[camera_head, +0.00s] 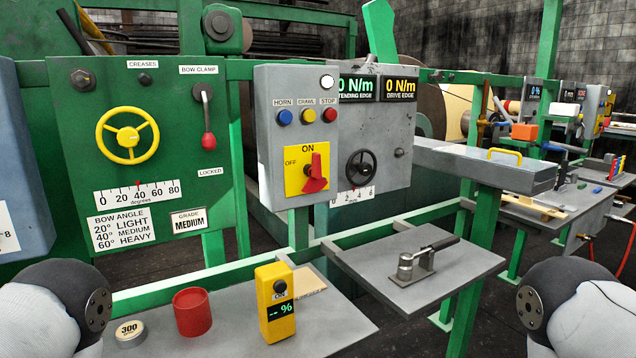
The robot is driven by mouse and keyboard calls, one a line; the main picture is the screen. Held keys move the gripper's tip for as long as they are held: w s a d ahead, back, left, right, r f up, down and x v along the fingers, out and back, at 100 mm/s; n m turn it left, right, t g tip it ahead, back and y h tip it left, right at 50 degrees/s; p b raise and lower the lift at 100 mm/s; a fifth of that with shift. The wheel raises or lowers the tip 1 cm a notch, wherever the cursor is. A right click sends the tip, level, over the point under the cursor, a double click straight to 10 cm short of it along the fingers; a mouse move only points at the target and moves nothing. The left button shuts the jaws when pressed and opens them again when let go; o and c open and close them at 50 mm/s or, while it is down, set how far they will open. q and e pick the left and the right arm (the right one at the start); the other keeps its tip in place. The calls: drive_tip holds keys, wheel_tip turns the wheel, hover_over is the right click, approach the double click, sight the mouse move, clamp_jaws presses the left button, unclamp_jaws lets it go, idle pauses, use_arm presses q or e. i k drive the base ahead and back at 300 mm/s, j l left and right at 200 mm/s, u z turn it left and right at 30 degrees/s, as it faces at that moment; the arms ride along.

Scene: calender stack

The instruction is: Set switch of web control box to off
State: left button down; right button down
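The web control box (271,92) is a grey box on the green frame, in the middle of the head view. It has a blue HORN button (285,117), a yellow CRAWL button (308,116) and a red STOP button (329,115). Below them is a yellow plate (292,184) with ON at the top and OFF at the left. The red rotary switch (315,180) on the plate stands about upright, its narrow end up toward ON. Parts of my arms show at the lower left and lower right corners. No gripper fingers are visible, and nothing touches the switch.
Left is a green panel with a yellow handwheel (127,136) and red-handled lever (208,139). Right of the box is a grey panel with a black handwheel (361,167). Below, a shelf holds a red cup (192,312) and yellow meter (275,300). Space before the box looks clear.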

sight(315, 182)
drive_tip(key=i+l+u, duration=0.25)
drive_tip(key=l+u, duration=0.2)
drive_tip(key=l, duration=0.45)
drive_tip(key=i+l+u, duration=0.1)
drive_tip(key=l+u, duration=0.3)
drive_tip(key=l, duration=0.55)
drive_tip(key=l+u, duration=0.45)
drive_tip(key=l, duration=0.55)
